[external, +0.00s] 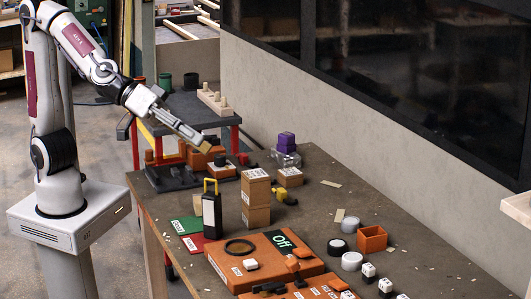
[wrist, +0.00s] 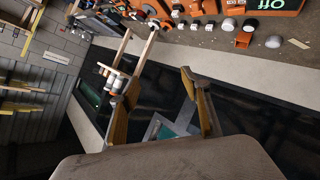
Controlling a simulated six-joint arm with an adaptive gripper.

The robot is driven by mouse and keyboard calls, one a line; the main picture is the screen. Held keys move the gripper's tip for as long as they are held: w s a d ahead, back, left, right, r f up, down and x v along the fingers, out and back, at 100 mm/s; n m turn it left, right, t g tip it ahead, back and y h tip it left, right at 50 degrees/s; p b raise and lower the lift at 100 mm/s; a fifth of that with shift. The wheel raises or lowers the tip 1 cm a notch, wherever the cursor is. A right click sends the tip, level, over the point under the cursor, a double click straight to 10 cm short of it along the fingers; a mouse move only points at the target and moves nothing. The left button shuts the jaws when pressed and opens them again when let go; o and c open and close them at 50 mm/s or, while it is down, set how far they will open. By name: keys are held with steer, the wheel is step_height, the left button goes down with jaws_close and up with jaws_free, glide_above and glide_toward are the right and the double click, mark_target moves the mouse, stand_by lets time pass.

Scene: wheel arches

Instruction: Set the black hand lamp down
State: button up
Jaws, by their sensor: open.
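The black hand lamp (external: 211,212) has a yellow handle and a white panel on its side. It stands upright on the workbench (external: 325,200) in the external view, beside a stack of cardboard boxes. My gripper (external: 204,146) is up and behind the lamp in the picture, clear of it. In the wrist view my gripper (wrist: 160,80) has its two yellowish fingers spread with nothing between them. I cannot make out the lamp in the wrist view.
Stacked cardboard boxes (external: 256,198) stand right of the lamp. Green and red mats (external: 187,225) lie to its left. An orange case (external: 262,262) with a black ring lies in front. An orange bin (external: 372,239) and white cylinders are further right. The bench's right rear is mostly clear.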

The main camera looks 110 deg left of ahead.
steer(key=s+f+m+g+h, duration=0.1)
steer(key=s+m+g+h, duration=0.3)
steer(key=s, duration=0.9)
steer(key=s+a+f+m+g+y, duration=0.1)
steer(key=s+a+f+y, duration=0.1)
steer(key=s+a, duration=0.3)
steer(key=s+a+f+m+g+y, duration=0.1)
steer(key=s+a+f+g+y, duration=0.1)
steer(key=s, duration=0.9)
step_height(320, 180, down, 3)
steer(key=a+y, duration=0.1)
steer(key=a, duration=0.1)
steer(key=shift+a+m, duration=0.35)
steer(key=shift+m, duration=0.05)
